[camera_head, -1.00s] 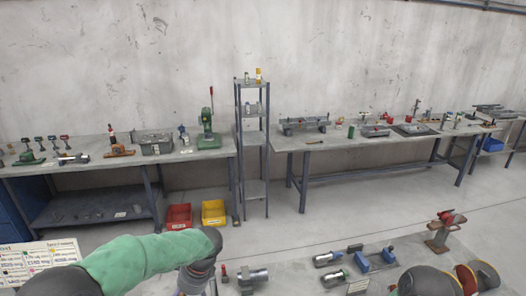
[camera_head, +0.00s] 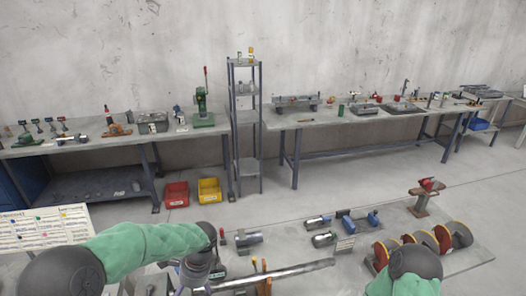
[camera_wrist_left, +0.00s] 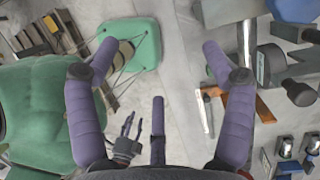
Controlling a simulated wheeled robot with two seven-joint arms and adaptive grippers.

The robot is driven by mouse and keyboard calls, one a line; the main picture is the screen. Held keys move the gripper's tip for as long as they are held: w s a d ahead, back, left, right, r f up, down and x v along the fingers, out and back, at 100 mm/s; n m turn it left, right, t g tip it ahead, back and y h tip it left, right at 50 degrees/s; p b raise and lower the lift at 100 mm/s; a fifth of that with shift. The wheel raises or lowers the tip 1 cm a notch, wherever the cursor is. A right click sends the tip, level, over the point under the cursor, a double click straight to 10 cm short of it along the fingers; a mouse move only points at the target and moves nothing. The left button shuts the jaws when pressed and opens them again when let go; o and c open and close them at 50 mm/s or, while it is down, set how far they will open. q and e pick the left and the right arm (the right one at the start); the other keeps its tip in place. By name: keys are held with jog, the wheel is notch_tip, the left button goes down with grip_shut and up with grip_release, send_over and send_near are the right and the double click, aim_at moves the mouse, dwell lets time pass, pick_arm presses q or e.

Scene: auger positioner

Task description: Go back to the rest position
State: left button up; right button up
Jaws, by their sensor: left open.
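My left arm comes in from the lower left in the head view, with its green forearm reaching right. My left gripper (camera_head: 194,272) hangs at its end over the near bench, partly hidden by the wrist. In the left wrist view its purple fingers (camera_wrist_left: 160,52) are spread wide with nothing held between them. A green pad-like part and grey floor or bench surface lie beyond the fingers.
The near bench (camera_head: 370,252) holds a long metal bar (camera_head: 275,275), orange-and-grey discs (camera_head: 455,235), a red-topped stand (camera_head: 422,196) and small tools. A sign board (camera_head: 45,232) stands left. Red (camera_head: 177,194) and yellow bins (camera_head: 209,190) lie under the back bench. Open floor separates the benches.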

pick_arm(q)
jog(key=s+d+f+n+h+b, duration=0.2)
jog(key=s+d+f+n+b, duration=0.2)
jog(key=f, duration=0.9)
jog(key=s+d+f+n+t+h+b, duration=0.1)
jog(key=s+f+n+b, duration=0.5)
jog(key=f, duration=0.8)
jog(key=s+d+f+n+t+h+b, duration=0.1)
jog(key=s+d+f+n+h+b, duration=0.3)
jog(key=s+f, duration=0.4)
notch_tip(320, 180, down, 6)
jog(key=d+n+b, duration=0.1)
jog(key=d+n, duration=0.1)
jog(key=shift+s+d, duration=0.15)
jog(key=shift+d, duration=0.15)
